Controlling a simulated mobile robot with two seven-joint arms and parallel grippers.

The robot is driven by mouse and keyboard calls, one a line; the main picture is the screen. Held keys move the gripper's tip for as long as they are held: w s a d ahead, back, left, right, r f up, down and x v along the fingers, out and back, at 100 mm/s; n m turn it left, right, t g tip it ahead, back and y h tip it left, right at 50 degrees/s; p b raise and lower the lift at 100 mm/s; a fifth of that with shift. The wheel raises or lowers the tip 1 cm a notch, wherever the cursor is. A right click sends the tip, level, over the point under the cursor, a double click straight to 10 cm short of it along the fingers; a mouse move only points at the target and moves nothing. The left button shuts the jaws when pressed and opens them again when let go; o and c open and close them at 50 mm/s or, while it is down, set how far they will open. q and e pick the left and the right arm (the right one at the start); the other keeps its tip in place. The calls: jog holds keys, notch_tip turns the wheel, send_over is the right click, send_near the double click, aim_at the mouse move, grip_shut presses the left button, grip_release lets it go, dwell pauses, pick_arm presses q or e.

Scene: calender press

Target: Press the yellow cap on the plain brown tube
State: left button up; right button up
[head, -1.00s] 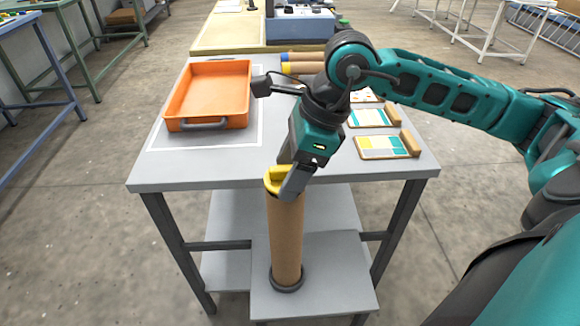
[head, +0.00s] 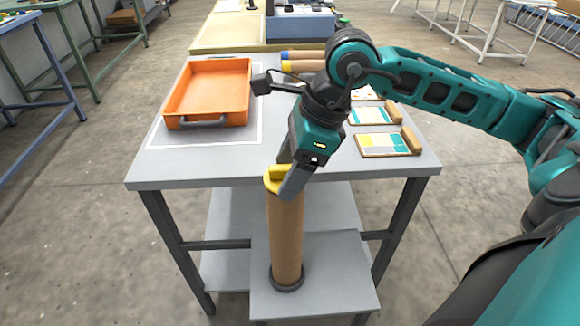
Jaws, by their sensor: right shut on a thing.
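The plain brown tube (head: 286,240) stands upright in a dark ring holder (head: 287,281) on a low grey shelf in front of the table. The yellow cap (head: 272,182) sits at the tube's top end. My right gripper (head: 285,181) points down from above and is shut on the yellow cap, with one finger in front of it. That finger hides part of the cap, so I cannot tell how deep it sits in the tube. My left gripper is not in view.
An orange tray (head: 209,92) lies on the left of the grey table (head: 180,172). Sample cards with wooden bars (head: 389,144) lie on the right. Several brown tubes with blue and yellow ends (head: 305,67) lie at the back.

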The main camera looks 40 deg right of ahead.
jog(key=shift+s+f, duration=0.15)
jog(key=shift+f, duration=0.1)
jog(key=o, duration=1.1)
jog(key=shift+r, duration=0.1)
jog(key=shift+r+p, duration=1.85)
jog(key=shift+r, duration=1.15)
jog(key=shift+c, duration=0.3)
grip_shut()
